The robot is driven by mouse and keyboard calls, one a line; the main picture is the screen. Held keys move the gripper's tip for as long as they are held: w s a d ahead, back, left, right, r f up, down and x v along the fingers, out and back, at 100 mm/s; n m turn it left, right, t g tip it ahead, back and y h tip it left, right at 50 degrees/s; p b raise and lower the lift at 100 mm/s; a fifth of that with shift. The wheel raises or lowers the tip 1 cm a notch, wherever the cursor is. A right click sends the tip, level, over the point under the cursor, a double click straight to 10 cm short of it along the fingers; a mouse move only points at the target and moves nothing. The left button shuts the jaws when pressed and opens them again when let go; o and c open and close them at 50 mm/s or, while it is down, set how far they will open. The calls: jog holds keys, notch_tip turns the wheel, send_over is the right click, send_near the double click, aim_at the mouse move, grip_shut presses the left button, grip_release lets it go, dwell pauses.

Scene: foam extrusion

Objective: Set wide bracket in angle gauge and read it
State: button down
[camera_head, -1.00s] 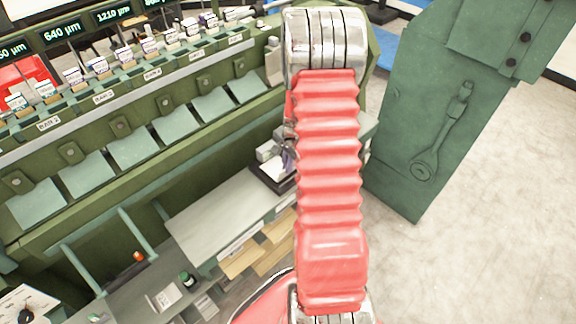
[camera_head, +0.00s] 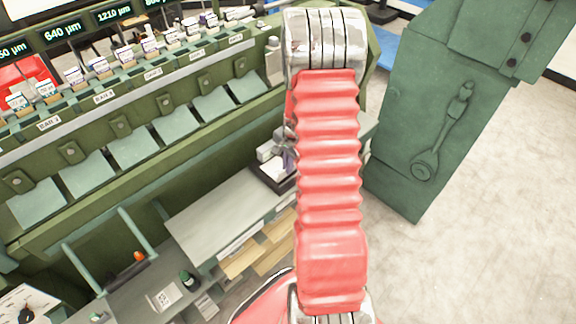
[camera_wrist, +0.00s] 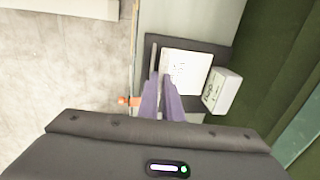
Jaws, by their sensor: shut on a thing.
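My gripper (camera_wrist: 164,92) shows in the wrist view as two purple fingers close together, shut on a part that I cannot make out. In the head view the arm hides most of it, and only a bit of purple shows beside the arm. The fingertips are over or beside a dark tray (camera_wrist: 215,48) with a white, marked piece (camera_wrist: 186,72) in it. I cannot tell whether they touch. I cannot pick out the wide bracket with certainty. A white dial (camera_head: 22,303), partly cut off at the lower left of the head view, may be the angle gauge.
A white labelled block (camera_wrist: 222,91) sits by the tray's right side. A pale bench top (camera_head: 215,215) lies left of the arm. Green bins with flaps (camera_head: 132,148) line the back left. A green cabinet (camera_head: 425,130) stands at the right, with bare floor (camera_head: 500,220) beside it.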

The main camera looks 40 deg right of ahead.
jog(key=shift+f, duration=0.4)
jog(key=shift+s, duration=0.55)
dwell(0.9)
jog(key=c, duration=1.9)
grip_release()
jog(key=shift+o, duration=0.2)
jog(key=shift+r, duration=0.1)
jog(key=shift+s+r, duration=0.25)
jog(key=shift+r, duration=1.2)
jog(key=shift+s+r, duration=0.2)
jog(key=shift+r, duration=1.25)
